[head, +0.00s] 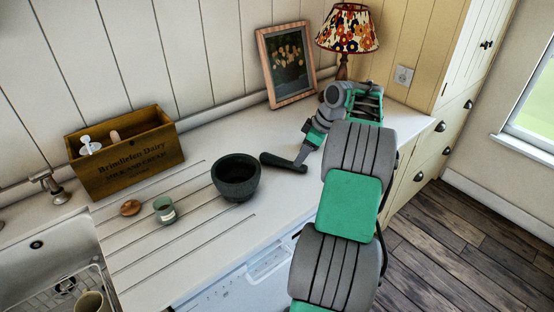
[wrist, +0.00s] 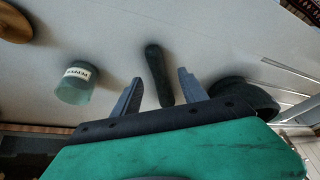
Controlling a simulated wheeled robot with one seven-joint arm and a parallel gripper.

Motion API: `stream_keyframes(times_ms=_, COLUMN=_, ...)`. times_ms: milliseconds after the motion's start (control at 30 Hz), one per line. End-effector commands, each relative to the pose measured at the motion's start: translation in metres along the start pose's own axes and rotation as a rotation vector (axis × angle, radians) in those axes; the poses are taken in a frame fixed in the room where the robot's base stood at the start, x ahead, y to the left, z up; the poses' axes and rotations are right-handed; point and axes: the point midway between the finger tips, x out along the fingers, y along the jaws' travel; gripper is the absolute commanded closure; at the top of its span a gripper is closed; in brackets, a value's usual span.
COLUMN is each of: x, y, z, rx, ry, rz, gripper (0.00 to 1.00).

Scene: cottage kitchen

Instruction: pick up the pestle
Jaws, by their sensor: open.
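The pestle (head: 278,160) is a dark, club-shaped piece lying on the pale worktop, just right of the dark stone mortar (head: 236,178) in the head view. In the wrist view the pestle (wrist: 156,72) lies lengthwise between the two fingers of my gripper (wrist: 160,76), with a gap showing on each side. My gripper is open and holds nothing. In the head view my gripper (head: 302,158) is at the pestle's right end, low over the worktop. The mortar (wrist: 245,97) shows beside the right finger in the wrist view, partly hidden.
A small green labelled jar (head: 165,210) and a round wooden piece (head: 130,208) stand left of the mortar. A wooden crate (head: 125,155), a framed picture (head: 287,65) and a lamp (head: 347,30) stand along the wall. The sink (head: 50,255) is at lower left.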

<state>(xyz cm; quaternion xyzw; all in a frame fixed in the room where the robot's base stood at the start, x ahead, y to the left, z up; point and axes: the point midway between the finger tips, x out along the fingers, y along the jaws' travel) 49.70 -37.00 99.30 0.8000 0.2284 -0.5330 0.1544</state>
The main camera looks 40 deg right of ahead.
Motion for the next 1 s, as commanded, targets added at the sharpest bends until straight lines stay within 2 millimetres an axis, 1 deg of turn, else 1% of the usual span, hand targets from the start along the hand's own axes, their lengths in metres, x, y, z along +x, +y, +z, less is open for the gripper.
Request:
stream_keyframes(times_ms=33, x=0.009, y=-0.001, z=-0.001, rx=0.000, ry=-0.001, rz=-0.005, gripper=0.50)
stream_keyframes(times_ms=200, x=0.039, y=0.002, z=-0.002, rx=0.003, ry=-0.001, rz=-0.004, gripper=0.50)
stream_keyframes(times_ms=300, x=0.050, y=0.003, z=-0.001, rx=0.004, ry=-0.001, rz=-0.003, gripper=0.50)
stream_keyframes(times_ms=533, x=0.052, y=0.004, z=0.000, rx=0.006, ry=-0.001, rz=0.001, gripper=0.50)
stream_keyframes(times_ms=1000, x=0.051, y=0.004, z=0.001, rx=0.007, ry=-0.001, rz=0.001, gripper=0.88)
